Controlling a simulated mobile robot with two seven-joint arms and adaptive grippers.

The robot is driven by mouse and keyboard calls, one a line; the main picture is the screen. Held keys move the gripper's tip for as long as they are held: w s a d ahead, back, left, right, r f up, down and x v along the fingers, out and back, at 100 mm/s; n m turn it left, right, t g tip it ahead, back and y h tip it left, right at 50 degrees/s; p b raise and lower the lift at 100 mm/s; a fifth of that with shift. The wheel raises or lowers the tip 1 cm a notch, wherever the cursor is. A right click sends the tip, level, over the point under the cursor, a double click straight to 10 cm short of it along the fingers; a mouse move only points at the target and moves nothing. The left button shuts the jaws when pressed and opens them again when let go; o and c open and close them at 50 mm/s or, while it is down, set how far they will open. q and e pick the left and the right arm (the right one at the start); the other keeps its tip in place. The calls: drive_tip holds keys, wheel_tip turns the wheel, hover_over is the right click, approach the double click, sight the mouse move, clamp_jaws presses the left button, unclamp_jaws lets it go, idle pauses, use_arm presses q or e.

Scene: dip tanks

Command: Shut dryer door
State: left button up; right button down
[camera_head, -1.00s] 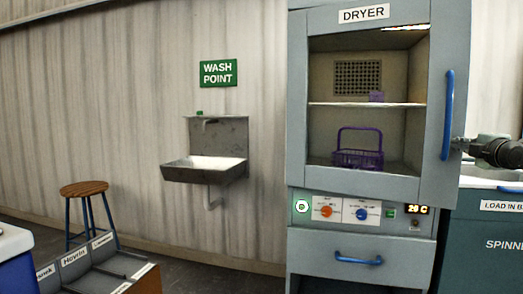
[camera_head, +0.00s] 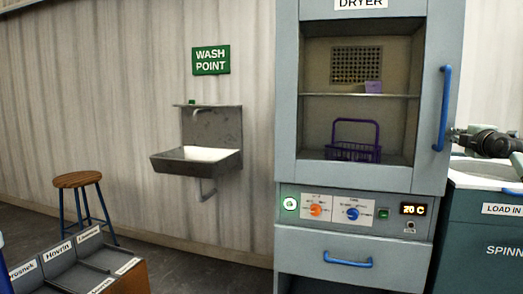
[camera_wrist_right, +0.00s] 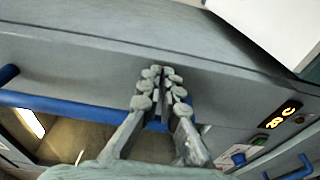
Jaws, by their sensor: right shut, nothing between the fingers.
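The dryer door (camera_head: 434,100) is a grey frame with a large window and a blue vertical handle (camera_head: 442,108) on its right side. It looks flush with the grey dryer cabinet (camera_head: 287,130), with no gap visible. The door face and blue handle (camera_wrist_right: 70,112) also show in the wrist view. My right gripper (camera_head: 457,135) is shut and empty at the door's right edge, beside the handle. In the wrist view its fingertips (camera_wrist_right: 162,80) are together against or very near the door; contact is unclear. My left gripper is out of view.
Behind the window are a purple basket (camera_head: 352,152) and a small purple item (camera_head: 373,87) on a shelf. A control panel (camera_head: 330,208) and drawer sit below. The spinner (camera_head: 485,235) stands right; a sink (camera_head: 197,159), stool (camera_head: 77,180) and labelled tray (camera_head: 70,268) are left.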

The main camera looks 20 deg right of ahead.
drive_tip(key=shift+s+d+r+h, duration=0.2)
drive_tip(key=shift+d+r, duration=0.05)
drive_tip(key=shift+r, duration=0.4)
drive_tip(key=shift+s+d+r+h, duration=0.15)
drive_tip(key=shift+d+r+h, duration=0.05)
drive_tip(key=shift+r, duration=0.4)
drive_tip(key=shift+w+d+f, duration=0.1)
drive_tip(key=shift+w+f, duration=0.1)
drive_tip(key=shift+w, duration=0.1)
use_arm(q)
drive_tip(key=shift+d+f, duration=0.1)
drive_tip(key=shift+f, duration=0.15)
use_arm(e)
drive_tip(key=shift+w+d+f, duration=0.2)
drive_tip(key=shift+w+f, duration=0.4)
drive_tip(key=shift+w, duration=0.15)
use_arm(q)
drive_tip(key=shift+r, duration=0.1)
use_arm(e)
drive_tip(key=shift+f, duration=0.1)
